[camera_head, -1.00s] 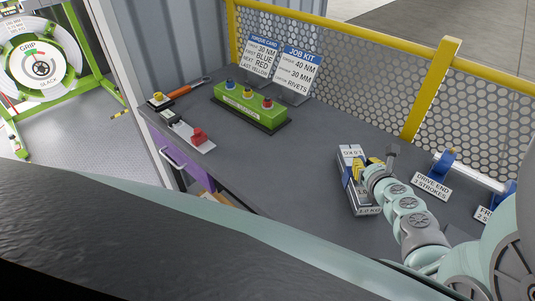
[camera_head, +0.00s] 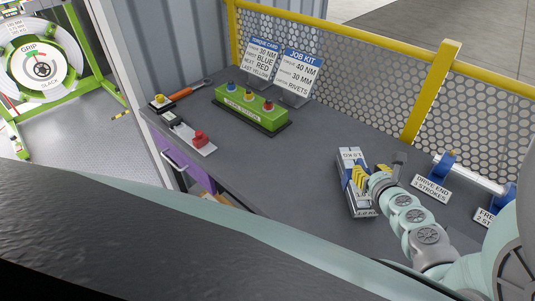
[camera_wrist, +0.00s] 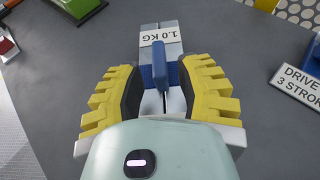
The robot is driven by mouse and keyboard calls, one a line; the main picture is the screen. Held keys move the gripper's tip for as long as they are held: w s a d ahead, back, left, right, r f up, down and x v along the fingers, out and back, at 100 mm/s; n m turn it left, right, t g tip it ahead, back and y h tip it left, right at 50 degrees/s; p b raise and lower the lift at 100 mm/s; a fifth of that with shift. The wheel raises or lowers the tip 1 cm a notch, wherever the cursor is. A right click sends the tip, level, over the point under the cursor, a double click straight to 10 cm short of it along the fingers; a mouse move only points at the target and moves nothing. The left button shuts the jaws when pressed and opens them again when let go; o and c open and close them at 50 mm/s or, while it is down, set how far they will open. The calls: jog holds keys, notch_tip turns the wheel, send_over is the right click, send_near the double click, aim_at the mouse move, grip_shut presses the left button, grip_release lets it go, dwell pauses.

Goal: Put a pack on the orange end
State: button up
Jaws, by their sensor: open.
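A long grey pack (camera_head: 350,155) with a blue band and white 1.0 KG labels lies on the workbench. In the wrist view the pack (camera_wrist: 173,49) runs away from me, and its upright blue handle (camera_wrist: 159,63) stands between my yellow fingers. My gripper (camera_head: 362,174) is low over the middle of the pack. In the wrist view my gripper (camera_wrist: 160,84) is open, with a gap on each side of the handle. The pack's middle is partly hidden by my gripper. I cannot make out an orange end in these views.
The workbench (camera_head: 305,165) is clear left of the pack. A green button box (camera_head: 243,113), sign cards (camera_head: 299,73) and an orange-handled tool (camera_head: 188,90) stand further left. A yellow-railed mesh guard (camera_head: 355,70) runs behind.

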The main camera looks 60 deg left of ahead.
jog(key=v, duration=0.7)
jog(key=shift+d, duration=0.25)
jog(key=shift+v, duration=0.85)
